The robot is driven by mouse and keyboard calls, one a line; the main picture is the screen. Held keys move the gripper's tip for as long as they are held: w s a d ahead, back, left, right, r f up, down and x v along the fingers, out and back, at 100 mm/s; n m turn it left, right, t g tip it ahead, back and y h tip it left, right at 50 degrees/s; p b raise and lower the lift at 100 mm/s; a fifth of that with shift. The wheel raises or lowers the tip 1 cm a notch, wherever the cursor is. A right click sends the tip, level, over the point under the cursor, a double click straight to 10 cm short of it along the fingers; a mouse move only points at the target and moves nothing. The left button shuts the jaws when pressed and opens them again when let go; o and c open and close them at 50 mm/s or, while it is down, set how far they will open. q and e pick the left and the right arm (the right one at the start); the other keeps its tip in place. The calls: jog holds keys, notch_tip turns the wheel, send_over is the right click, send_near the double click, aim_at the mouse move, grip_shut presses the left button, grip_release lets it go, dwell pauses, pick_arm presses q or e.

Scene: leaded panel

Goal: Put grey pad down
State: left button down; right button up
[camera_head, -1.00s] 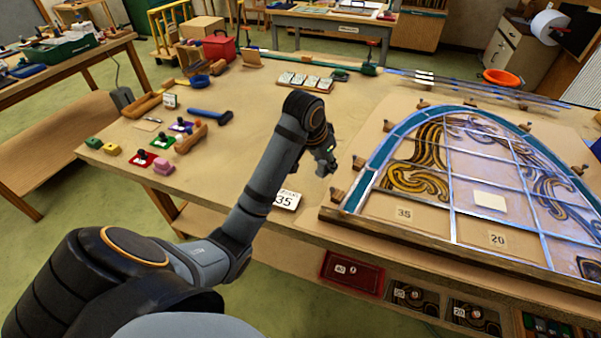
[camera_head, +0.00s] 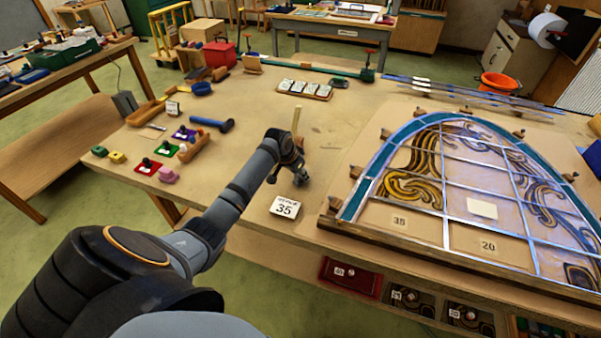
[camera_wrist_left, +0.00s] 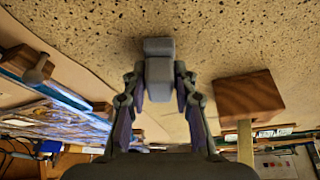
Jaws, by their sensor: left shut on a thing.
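My left gripper (camera_head: 301,180) is low over the bench, left of the leaded panel and just behind a white card marked 35. In the left wrist view the gripper (camera_wrist_left: 160,100) is shut on the grey pad (camera_wrist_left: 158,68), a small block between its fingers. The speckled bench top fills the view beyond the pad. I cannot tell whether the pad touches the bench. In the head view the pad is too small and dark to make out clearly. My right gripper is not in view.
A mallet with a brown head (camera_wrist_left: 248,97) lies close beside the gripper; its pale handle (camera_head: 297,119) shows behind my arm. The leaded panel (camera_head: 447,178) lies to the right. Bare bench (camera_head: 255,100) lies beyond.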

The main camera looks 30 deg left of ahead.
pick_arm(q)
jog(key=shift+f, duration=0.15)
jog(key=c, duration=1.1)
grip_release()
jog(key=shift+f, duration=0.1)
jog(key=shift+o, duration=0.2)
jog(key=b+v, duration=0.1)
jog(key=v, duration=1.1)
